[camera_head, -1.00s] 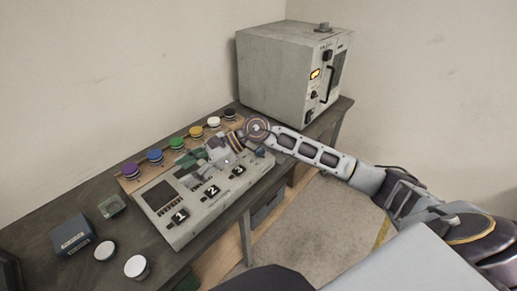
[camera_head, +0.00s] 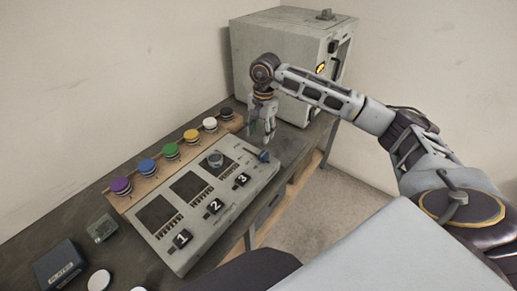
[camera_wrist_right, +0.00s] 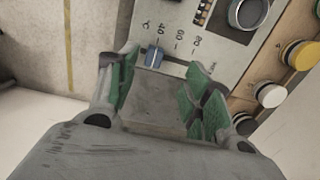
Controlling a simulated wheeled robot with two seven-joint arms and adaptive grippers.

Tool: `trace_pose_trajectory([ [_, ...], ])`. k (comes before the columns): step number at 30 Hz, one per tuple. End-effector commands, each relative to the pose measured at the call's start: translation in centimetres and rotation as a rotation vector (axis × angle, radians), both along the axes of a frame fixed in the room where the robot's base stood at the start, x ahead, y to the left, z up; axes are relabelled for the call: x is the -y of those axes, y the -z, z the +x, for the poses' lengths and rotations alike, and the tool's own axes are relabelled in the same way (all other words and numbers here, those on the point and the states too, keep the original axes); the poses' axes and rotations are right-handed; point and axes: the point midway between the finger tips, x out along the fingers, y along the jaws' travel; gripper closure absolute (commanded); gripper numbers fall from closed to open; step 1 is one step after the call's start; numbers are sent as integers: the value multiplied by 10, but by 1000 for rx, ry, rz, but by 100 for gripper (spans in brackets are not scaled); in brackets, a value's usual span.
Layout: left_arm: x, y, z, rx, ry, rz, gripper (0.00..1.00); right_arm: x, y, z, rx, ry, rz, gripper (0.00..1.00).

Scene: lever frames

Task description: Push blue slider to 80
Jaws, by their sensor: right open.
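The blue slider (camera_wrist_right: 154,57) sits in a slot on the grey control panel (camera_head: 205,222). In the right wrist view it is at the left end of the slot, beside "°C", with the 80 mark further right. In the head view the slider (camera_head: 263,156) is near the panel's right end. My right gripper (camera_head: 263,133) points down just above that end. In the right wrist view its green-padded fingers (camera_wrist_right: 160,90) are spread apart with nothing between them. The slider shows just beyond the fingers, nearer the left one. I cannot tell whether they touch it. My left gripper is not in view.
A row of coloured buttons (camera_head: 172,151) stands behind the panel. A large grey box (camera_head: 270,55) stands at the right end of the table, close to my right arm. A dark blue box (camera_head: 60,265) and white round lids (camera_head: 99,281) are at lower left.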

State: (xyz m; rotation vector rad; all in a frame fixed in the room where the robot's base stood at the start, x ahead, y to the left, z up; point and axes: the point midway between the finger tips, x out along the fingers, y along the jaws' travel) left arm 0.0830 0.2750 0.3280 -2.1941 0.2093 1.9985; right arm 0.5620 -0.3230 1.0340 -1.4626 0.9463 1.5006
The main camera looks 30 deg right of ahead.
Motion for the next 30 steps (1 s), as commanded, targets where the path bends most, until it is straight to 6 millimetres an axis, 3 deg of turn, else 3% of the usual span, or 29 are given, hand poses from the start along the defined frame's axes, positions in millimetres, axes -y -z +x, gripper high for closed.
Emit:
trace_pose_trajectory([
  [6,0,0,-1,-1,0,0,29,17,-5,-1,-12,2,-52,50],
  [19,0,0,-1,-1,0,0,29,17,-3,-1,-12,2,-52,50],
  [30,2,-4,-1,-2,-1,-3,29,17,28,-2,-16,2,-51,50],
])
